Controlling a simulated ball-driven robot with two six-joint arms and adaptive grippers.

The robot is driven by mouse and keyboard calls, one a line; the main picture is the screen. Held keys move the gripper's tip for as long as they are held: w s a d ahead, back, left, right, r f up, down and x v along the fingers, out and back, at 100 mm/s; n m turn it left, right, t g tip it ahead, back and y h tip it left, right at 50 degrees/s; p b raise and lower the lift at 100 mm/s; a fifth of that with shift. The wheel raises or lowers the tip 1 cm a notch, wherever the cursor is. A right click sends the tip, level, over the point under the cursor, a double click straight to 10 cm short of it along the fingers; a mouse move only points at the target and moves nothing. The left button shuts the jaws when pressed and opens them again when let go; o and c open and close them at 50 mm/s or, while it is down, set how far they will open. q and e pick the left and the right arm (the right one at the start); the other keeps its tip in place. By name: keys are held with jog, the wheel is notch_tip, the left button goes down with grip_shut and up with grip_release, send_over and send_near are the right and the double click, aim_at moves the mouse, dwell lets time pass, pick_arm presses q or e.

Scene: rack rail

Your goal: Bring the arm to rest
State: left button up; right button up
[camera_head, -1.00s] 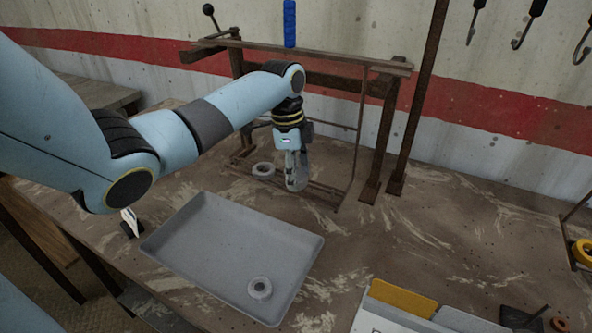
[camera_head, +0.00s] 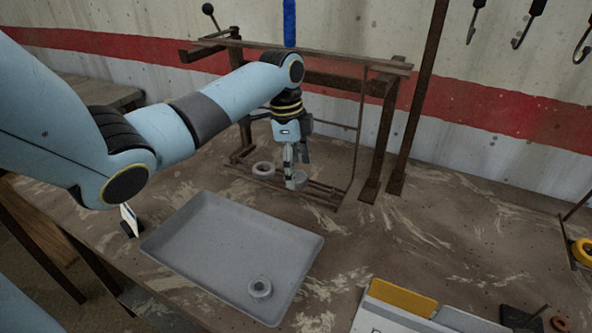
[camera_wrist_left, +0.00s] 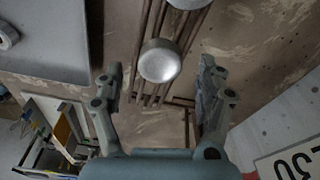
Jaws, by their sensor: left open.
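My left arm reaches in from the left in the head view. Its left gripper (camera_head: 293,178) points down over the low rails of the rack (camera_head: 325,194). The left wrist view shows the two fingers (camera_wrist_left: 158,84) spread apart, with a round grey part (camera_wrist_left: 159,62) between and beyond them, apparently not gripped. In the head view that grey part (camera_head: 300,179) sits at the rails by the fingertips, partly hidden. A second grey ring (camera_head: 263,170) lies on the rails to its left. My right gripper is out of view.
A grey tray (camera_head: 205,245) stands in front of the rack, with one grey ring (camera_head: 260,288) in it. The rack's upper bar (camera_head: 340,61) and posts are close behind the arm. A bin with a yellow card (camera_head: 402,298) stands at front right. The bench right of the rack is mostly clear.

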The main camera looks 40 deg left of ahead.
pick_arm(q)
notch_tip(320, 180, up, 10)
jog(key=a, duration=0.1)
jog(key=shift+s+r, duration=0.15)
jog(key=shift+s, duration=0.15)
